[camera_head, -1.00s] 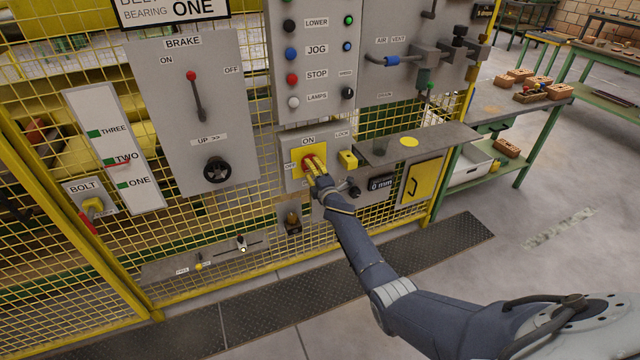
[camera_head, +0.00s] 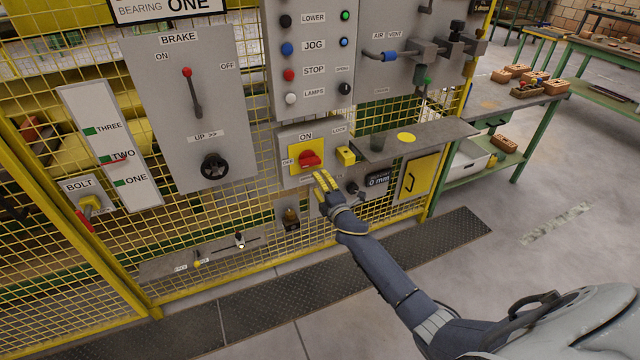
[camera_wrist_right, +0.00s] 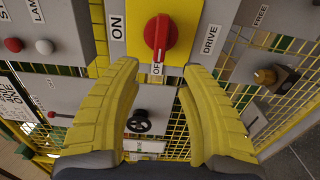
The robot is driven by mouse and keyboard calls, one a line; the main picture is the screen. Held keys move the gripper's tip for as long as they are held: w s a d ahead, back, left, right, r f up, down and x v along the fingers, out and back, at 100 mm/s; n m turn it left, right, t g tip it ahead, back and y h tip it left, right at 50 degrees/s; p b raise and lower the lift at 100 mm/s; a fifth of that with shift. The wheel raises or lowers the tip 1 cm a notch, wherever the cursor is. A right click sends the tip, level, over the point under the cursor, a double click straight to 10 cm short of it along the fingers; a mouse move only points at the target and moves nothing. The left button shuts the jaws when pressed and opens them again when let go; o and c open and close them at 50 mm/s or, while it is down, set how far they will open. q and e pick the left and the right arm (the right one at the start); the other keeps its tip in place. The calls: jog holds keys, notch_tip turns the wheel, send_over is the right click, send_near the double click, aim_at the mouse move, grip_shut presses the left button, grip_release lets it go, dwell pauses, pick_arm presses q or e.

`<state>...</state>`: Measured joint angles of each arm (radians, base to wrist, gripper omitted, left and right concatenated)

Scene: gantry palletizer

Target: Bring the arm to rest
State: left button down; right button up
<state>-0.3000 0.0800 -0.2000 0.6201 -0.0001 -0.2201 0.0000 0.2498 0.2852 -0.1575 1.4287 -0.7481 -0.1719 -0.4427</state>
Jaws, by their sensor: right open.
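My right gripper (camera_head: 323,183) has yellow fingers and stands just below and in front of the red rotary switch (camera_head: 309,159) on its yellow plate (camera_head: 296,153). In the right wrist view the two fingers of my right gripper (camera_wrist_right: 161,85) are spread apart with nothing between them. The red switch (camera_wrist_right: 157,36) shows beyond the fingertips, apart from them, with ON and OFF labels around it. My right arm (camera_head: 385,270) reaches in from the lower right. My left gripper is not in view.
A yellow mesh fence (camera_head: 250,205) carries the panels. The brake panel (camera_head: 168,120) stands left. Open floor (camera_head: 540,270) lies right.

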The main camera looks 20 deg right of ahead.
jog(key=shift+m, duration=0.3)
jog(key=s+d+f+m+g, duration=0.1)
jog(key=s+f+m+g, duration=0.15)
jog(key=f, duration=0.75)
jog(key=s+f+m+g, duration=0.2)
jog(key=s+f+m, duration=0.2)
jog(key=f, duration=0.7)
jog(key=s+a+f+m+g, duration=0.2)
jog(key=s+f+m+g, duration=0.25)
jog(key=s+f, duration=1.4)
jog(key=s+a+f+m+g, duration=0.1)
jog(key=s+f+g, duration=0.1)
jog(key=s+f, duration=0.7)
jog(key=s+a+f+m+g, duration=0.15)
jog(key=s+f, duration=0.45)
jog(key=s, duration=0.7)
jog(key=s+a+f+g, duration=0.2)
jog(key=s, duration=1)
jog(key=s+a+f+g, duration=0.1)
jog(key=s+a+g, duration=0.1)
jog(key=s, duration=0.9)
jog(key=shift+s+a+f, duration=0.2)
jog(key=shift+s+f, duration=0.15)
jog(key=shift+s, duration=0.05)
